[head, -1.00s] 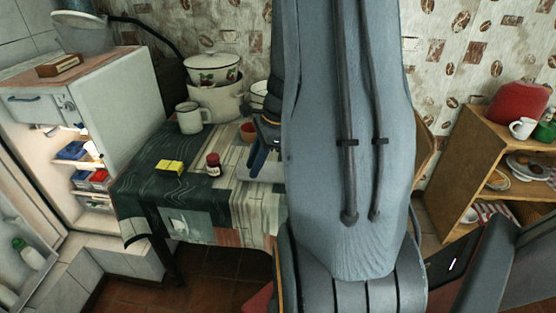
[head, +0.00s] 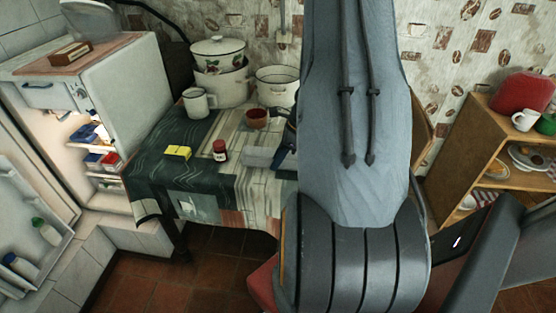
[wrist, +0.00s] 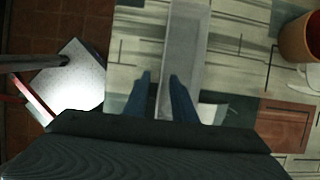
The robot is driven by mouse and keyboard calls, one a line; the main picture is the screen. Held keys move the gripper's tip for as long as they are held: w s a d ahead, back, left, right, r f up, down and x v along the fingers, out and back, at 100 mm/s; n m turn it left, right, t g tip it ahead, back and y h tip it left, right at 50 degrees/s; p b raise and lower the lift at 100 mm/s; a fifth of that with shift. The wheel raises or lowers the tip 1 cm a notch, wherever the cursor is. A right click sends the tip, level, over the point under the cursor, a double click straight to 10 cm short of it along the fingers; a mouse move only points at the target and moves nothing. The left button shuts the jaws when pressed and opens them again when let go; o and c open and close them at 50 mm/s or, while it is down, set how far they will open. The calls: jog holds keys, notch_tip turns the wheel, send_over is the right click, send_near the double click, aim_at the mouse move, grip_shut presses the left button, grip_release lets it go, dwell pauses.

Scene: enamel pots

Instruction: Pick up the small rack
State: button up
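A long, narrow grey piece, apparently the small rack (head: 262,157), lies on the cloth-covered table near the arm in the head view. In the wrist view the rack (wrist: 187,45) runs lengthwise away from my gripper. I cannot tell the height gap. In the head view my arm hides most of the gripper and the rack's right end.
The table (head: 240,195) also holds a yellow block (head: 178,152), a dark red-brown jar (head: 220,151), a brown cup (head: 256,118), a white mug (head: 197,102) and several pots behind. An open fridge (head: 120,100) stands left, a wooden shelf (head: 480,150) right.

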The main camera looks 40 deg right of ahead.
jog(key=shift+w+a+f, duration=0.1)
jog(key=shift+f, duration=0.25)
grip_shut()
jog(key=shift+r, duration=0.1)
